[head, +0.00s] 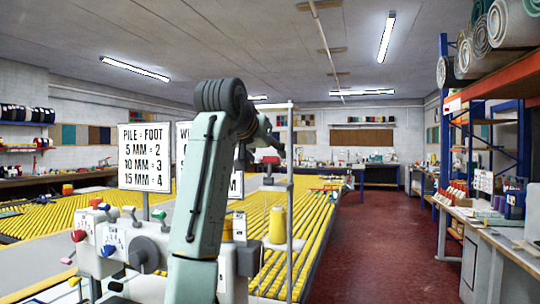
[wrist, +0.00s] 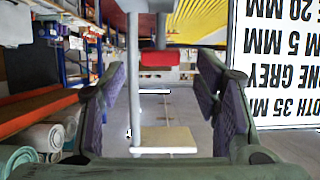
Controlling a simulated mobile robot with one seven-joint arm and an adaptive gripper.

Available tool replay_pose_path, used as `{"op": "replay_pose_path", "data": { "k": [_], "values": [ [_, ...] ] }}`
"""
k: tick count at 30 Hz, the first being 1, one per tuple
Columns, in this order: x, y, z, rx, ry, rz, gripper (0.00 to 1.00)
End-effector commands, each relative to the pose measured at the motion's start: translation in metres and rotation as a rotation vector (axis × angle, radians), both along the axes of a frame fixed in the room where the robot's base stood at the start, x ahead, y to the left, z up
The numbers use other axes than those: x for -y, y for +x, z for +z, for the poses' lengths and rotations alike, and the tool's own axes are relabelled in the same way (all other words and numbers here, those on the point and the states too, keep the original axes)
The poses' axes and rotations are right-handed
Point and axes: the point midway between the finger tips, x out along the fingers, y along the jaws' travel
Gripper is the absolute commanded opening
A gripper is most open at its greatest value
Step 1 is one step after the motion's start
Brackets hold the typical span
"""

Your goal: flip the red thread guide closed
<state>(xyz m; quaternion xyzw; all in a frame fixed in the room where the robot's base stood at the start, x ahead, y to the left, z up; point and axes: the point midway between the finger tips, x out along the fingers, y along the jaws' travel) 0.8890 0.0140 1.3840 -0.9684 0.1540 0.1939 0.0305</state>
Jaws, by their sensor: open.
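The fingers are spread wide with nothing held. In the head view my arm hides most of the gripper. A small dark red patch (head: 269,159) shows by the thin upright pole (head: 290,200); I cannot tell if it is the guide. Whether the guide stands open is not clear.
A white machine (head: 105,255) with coloured knobs stands at the lower left. A yellow thread cone (head: 278,225) stands near the pole. A lettered sign (head: 145,157) rises behind, and another sign (wrist: 280,60) is close at right in the wrist view. The red floor aisle (head: 375,245) is clear.

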Motion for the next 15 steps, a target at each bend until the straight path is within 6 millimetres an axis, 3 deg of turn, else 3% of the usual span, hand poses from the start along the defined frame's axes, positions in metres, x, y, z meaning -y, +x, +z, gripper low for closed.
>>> {"op": "replay_pose_path", "data": {
  "k": [6, 15],
  "values": [
    [0.01, 0.033, -0.012, -0.002, 0.0, 0.0, 0.57],
    [0.015, 0.047, -0.02, 0.002, 0.0, 0.002, 0.57]
  ]
}}
